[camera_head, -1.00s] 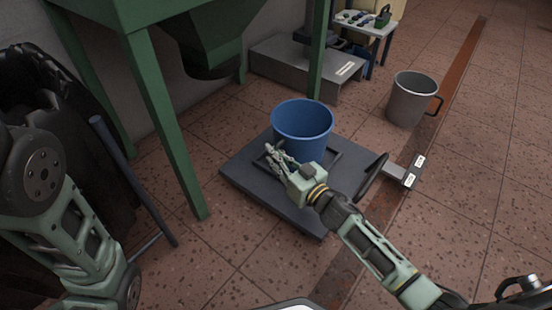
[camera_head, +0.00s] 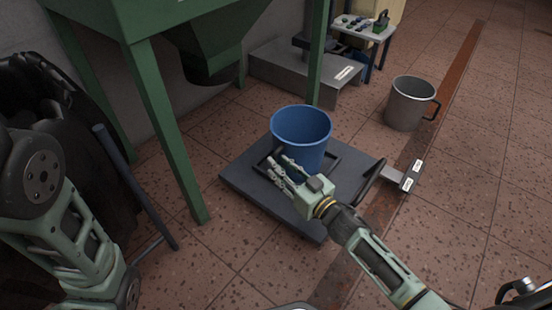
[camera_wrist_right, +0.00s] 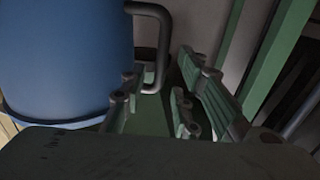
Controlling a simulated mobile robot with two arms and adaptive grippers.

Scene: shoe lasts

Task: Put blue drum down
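The blue drum (camera_head: 303,140) stands upright on the dark platform scale (camera_head: 250,182) and appears to rest on it; its base is partly hidden by my right gripper. My right gripper (camera_head: 281,168) is at the drum's near left side, with its fingers apart. In the right wrist view, the drum (camera_wrist_right: 65,60) fills the left side, and its black handle (camera_wrist_right: 164,45) shows just beyond the open fingers (camera_wrist_right: 155,103). The fingers do not appear to clasp the handle. Part of my left arm shows at left, but its gripper is out of view.
A green-legged hopper frame (camera_head: 165,120) stands left of the scale. A grey bucket (camera_head: 408,105) with a handle stands on the floor at right. A grey plinth (camera_head: 305,72) and a small table (camera_head: 365,28) are behind. The tiled floor at right is largely clear.

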